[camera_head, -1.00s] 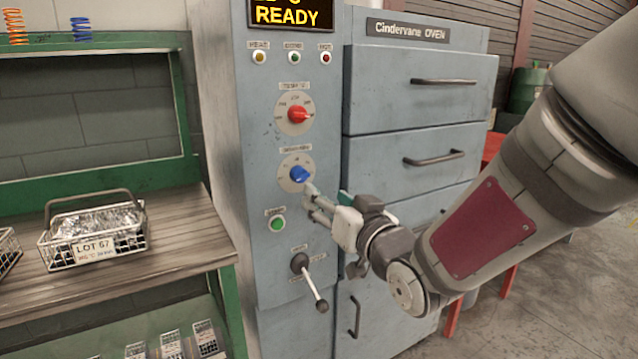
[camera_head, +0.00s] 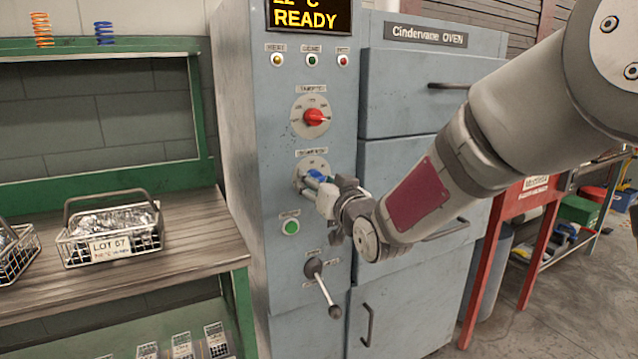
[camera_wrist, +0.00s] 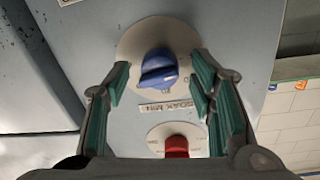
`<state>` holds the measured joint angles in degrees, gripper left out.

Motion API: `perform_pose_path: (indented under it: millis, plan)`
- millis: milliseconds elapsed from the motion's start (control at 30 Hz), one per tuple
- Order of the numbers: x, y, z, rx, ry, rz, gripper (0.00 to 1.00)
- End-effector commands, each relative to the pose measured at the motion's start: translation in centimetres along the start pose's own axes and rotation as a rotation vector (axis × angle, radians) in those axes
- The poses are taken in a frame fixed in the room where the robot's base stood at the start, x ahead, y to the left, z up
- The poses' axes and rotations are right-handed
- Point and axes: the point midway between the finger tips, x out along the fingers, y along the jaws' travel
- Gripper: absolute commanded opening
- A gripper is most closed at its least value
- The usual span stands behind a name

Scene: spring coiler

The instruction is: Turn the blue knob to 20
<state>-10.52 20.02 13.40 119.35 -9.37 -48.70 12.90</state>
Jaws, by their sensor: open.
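The blue knob (camera_head: 315,176) sits on a round pale dial on the oven's control panel, below the red knob (camera_head: 314,117). In the head view my gripper (camera_head: 311,186) is right at the blue knob and hides part of it and its dial. In the wrist view the blue knob (camera_wrist: 159,68) stands between and a little beyond the green-padded fingers of my gripper (camera_wrist: 160,85). The fingers are open, one on each side, with a gap to the knob. The scale numbers are too small or hidden to read.
The red knob also shows in the wrist view (camera_wrist: 177,146). A green button (camera_head: 291,227) and a lever (camera_head: 324,283) are below the blue knob. Oven drawers (camera_head: 412,92) are at right. A wire basket (camera_head: 110,240) stands on the bench at left.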

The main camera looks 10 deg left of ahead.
Motion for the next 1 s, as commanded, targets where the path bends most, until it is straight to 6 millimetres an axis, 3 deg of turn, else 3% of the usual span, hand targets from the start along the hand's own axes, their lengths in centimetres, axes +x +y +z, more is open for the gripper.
perform_pose_path:
  millis: [67,267,300,667,1000]
  plan:
    - [-0.02,0.00,0.01,0.000,0.000,0.000,0.50]
    - [-0.03,-0.02,0.01,0.000,0.000,0.000,0.05]
    - [-0.03,-0.02,0.01,0.000,0.000,0.000,0.03]
    - [-0.02,-0.10,0.02,0.046,-0.003,-0.001,0.03]
    - [-0.02,-0.05,-0.08,0.279,-0.018,0.002,0.03]
